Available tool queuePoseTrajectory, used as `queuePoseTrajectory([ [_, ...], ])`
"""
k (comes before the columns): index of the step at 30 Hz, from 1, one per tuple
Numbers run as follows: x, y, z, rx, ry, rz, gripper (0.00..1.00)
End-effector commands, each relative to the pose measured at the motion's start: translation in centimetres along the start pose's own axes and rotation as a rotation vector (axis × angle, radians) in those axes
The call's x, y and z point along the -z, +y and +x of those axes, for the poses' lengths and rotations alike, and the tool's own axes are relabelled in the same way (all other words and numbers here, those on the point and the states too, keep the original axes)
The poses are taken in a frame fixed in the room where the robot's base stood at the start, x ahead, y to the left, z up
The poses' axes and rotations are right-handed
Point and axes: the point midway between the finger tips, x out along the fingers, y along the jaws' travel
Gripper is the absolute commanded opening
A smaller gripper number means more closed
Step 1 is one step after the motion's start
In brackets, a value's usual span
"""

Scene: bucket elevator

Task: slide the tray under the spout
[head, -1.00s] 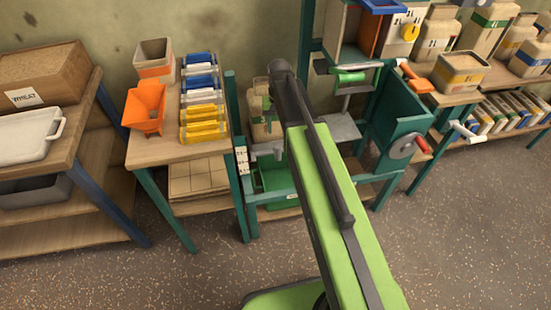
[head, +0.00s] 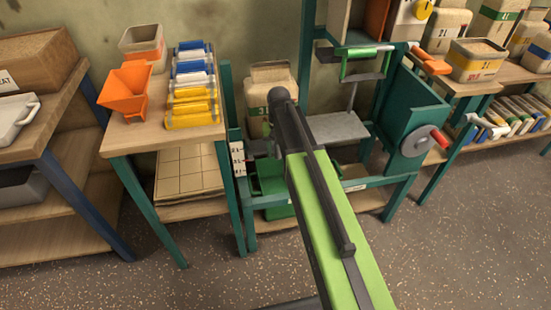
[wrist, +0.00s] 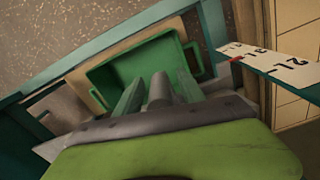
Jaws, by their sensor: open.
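A green open tray (wrist: 130,70) with raised walls shows in the wrist view, inside the teal frame. In the head view part of the green tray (head: 277,212) shows low in the frame, partly covered by my arm. My gripper (wrist: 160,82) is open over the tray, its fingers pointing toward it. I cannot tell whether the fingers touch the tray. In the head view the gripper is mostly hidden behind my arm. I cannot clearly make out the spout.
A scale strip (wrist: 270,62) with a red pointer stands beside the tray. A grey plate (head: 338,127) and a hand crank (head: 425,140) are to the right. A table with an orange funnel (head: 127,90) and colored packs (head: 192,85) stands left. The floor in front is clear.

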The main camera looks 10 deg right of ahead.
Motion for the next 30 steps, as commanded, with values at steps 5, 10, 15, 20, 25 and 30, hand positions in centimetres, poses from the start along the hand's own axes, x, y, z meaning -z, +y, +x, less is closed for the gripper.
queuePoseTrajectory([
  [5,0.00,-0.02,-0.16,0.000,0.000,0.000,0.43],
  [10,-0.01,-0.03,-0.16,0.000,0.000,0.000,0.21],
  [15,-0.01,-0.04,-0.15,0.000,0.000,0.000,0.00],
  [20,-0.01,-0.04,-0.15,0.000,0.000,-0.001,0.00],
  [25,-0.02,-0.04,-0.14,0.000,0.000,0.000,0.00],
  [30,-0.02,-0.04,-0.14,-0.001,0.000,0.000,0.00],
])
